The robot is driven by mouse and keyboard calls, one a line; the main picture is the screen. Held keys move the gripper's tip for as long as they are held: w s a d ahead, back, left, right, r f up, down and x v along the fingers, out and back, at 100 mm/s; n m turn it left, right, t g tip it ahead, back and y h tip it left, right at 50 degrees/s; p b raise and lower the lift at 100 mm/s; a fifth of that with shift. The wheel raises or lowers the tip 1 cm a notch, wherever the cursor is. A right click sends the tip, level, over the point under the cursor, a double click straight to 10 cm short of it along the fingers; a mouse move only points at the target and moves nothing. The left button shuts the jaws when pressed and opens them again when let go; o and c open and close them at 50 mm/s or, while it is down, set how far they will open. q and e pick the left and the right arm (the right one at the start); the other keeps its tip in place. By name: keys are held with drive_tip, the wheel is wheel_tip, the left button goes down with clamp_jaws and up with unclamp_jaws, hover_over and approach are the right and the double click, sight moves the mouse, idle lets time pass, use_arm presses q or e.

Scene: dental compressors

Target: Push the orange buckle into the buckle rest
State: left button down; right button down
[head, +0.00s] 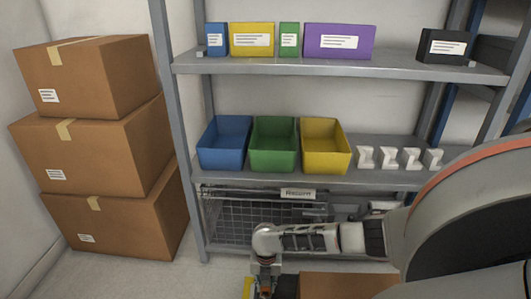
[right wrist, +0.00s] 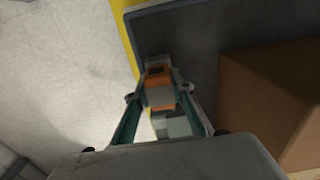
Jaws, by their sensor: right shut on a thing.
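The orange buckle (right wrist: 158,78) is between the fingertips of my right gripper (right wrist: 160,94) in the right wrist view. The gripper is shut on it. A pale grey piece covers the middle of the buckle. A small dark part (right wrist: 155,68) sits just beyond the buckle, against the dark grey surface; I cannot tell whether it is the buckle rest or whether the two touch. In the head view my right gripper (head: 264,284) points down at the bottom edge, and the buckle is hidden there. My left gripper is in neither view.
A dark grey surface with a yellow edge (right wrist: 123,22) lies beside the gripper, with a cardboard box (right wrist: 270,95) to its right. Behind stands a shelf (head: 330,68) with blue, green and yellow bins (head: 325,160) and a wire basket (head: 240,222). Stacked boxes (head: 110,140) stand at left.

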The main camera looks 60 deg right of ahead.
drive_tip(key=c, duration=1.6)
unclamp_jaws()
drive_tip(key=shift+c, duration=0.2)
wheel_tip(320, 180, up, 12)
